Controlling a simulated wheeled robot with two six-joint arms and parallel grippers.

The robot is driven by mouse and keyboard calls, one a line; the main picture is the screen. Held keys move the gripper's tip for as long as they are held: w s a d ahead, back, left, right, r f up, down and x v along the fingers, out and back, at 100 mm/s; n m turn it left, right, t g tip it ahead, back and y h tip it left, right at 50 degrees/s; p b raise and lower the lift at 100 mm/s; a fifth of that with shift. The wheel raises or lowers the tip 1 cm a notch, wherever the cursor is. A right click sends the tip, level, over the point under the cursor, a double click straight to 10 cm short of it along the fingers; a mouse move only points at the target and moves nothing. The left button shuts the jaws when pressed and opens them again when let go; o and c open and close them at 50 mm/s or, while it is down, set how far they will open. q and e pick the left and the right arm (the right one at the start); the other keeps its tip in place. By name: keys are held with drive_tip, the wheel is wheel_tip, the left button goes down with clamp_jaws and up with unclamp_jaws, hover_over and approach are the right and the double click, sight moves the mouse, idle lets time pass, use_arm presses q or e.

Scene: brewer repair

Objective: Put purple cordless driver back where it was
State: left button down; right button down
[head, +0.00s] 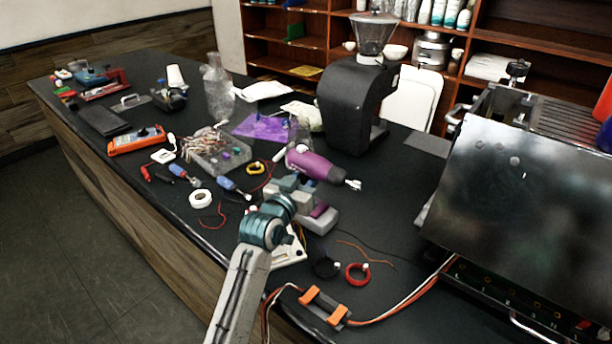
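The purple cordless driver (316,166) is near the middle of the head view, its body roughly level and its silver chuck pointing right. My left arm comes up from the bottom, and my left gripper (306,193) is at the driver's handle, below the body. The gripper looks closed around the handle, which it mostly hides; the fingertips are hard to make out. A purple patch and grey parts show below the gripper. I cannot tell whether the driver touches the counter. My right gripper is not in view.
A clear parts tray (218,154), a white tape roll (200,198) and blue-handled tools lie to the left. A black grinder (345,110) stands behind. The brewer's large metal panel (530,190) is at right. A red wire coil (357,274) and orange-clamped cables (325,304) lie in front.

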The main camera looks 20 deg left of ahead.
use_arm(q)
drive_tip(key=shift+s+r, duration=0.2)
drive_tip(key=shift+s, duration=0.2)
drive_tip(key=c, duration=1.3)
unclamp_jaws()
drive_tip(key=shift+f, duration=0.2)
drive_tip(key=shift+c, duration=0.2)
drive_tip(key=shift+o, duration=1.3)
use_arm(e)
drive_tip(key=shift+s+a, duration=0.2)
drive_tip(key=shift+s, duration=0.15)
use_arm(q)
drive_tip(key=shift+r, duration=0.1)
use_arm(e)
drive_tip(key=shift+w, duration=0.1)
